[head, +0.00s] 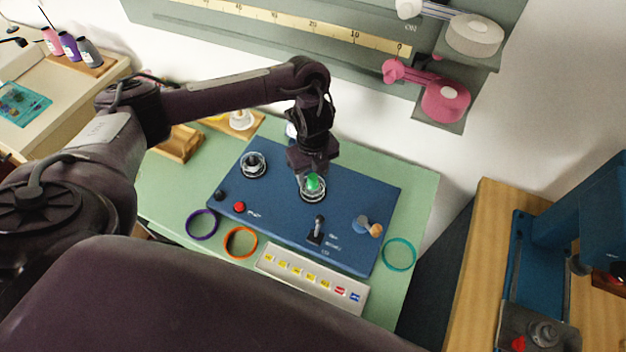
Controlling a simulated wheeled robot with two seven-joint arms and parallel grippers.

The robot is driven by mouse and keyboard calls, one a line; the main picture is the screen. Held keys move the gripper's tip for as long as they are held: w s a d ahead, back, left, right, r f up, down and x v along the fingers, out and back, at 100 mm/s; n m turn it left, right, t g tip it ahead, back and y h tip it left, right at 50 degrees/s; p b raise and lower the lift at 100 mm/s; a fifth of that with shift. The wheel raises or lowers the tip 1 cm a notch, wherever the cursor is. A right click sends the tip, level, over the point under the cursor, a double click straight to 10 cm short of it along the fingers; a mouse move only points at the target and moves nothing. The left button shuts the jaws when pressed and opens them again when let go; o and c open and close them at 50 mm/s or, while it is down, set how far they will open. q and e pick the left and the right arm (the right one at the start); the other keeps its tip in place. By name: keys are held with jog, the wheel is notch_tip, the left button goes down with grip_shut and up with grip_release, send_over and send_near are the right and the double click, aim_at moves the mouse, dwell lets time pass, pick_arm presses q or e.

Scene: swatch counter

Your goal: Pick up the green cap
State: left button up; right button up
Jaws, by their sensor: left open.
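The green cap (313,183) sits inside a clear round ring or guard (313,197) on the blue panel (280,212), near its far edge. My left gripper (312,172) is pointing down right over the green cap, with its jaws open. The fingers partly hide the cap's far side, and I cannot tell whether they touch it. My right gripper is not in view.
The blue panel also bears a black knob in a clear ring (253,164), a red button (239,207), a black lever (317,228) and a blue-orange knob (368,227). Purple (202,224), orange (241,242) and teal (399,254) rings lie around it. A labelled strip (312,279) lies in front.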

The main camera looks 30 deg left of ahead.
pick_arm(q)
notch_tip(320, 180, down, 2)
jog(key=shift+f, duration=0.1)
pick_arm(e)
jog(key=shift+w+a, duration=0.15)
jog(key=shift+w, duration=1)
pick_arm(q)
jog(key=c, duration=1)
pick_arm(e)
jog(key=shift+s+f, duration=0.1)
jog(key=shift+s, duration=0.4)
pick_arm(q)
jog(key=shift+r, duration=0.25)
jog(key=shift+c, duration=0.2)
